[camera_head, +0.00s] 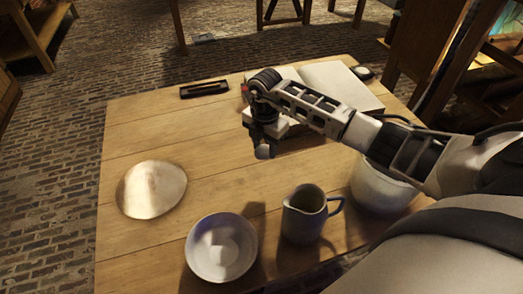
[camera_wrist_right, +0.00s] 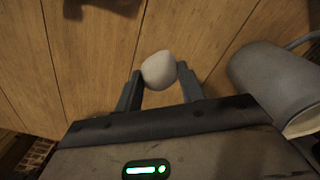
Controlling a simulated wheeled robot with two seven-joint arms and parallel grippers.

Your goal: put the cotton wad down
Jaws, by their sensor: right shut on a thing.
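The cotton wad (camera_wrist_right: 159,71) is a small, rounded, whitish lump between the two fingertips of my right gripper (camera_wrist_right: 156,84) in the right wrist view. The gripper is shut on it. In the head view the wad (camera_head: 263,152) shows at the lower end of my right gripper (camera_head: 263,140), held over the middle of the wooden table (camera_head: 215,140). Bare boards show behind the wad in the wrist view. My left gripper is not in view.
A pale round disc (camera_head: 151,189) lies at the table's left. A white bowl (camera_head: 221,247), a grey pitcher (camera_head: 304,214) and a larger white pot (camera_head: 380,188) stand along the near side. An open book (camera_head: 335,82) and a dark tray (camera_head: 204,89) lie at the back. The left-centre boards are clear.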

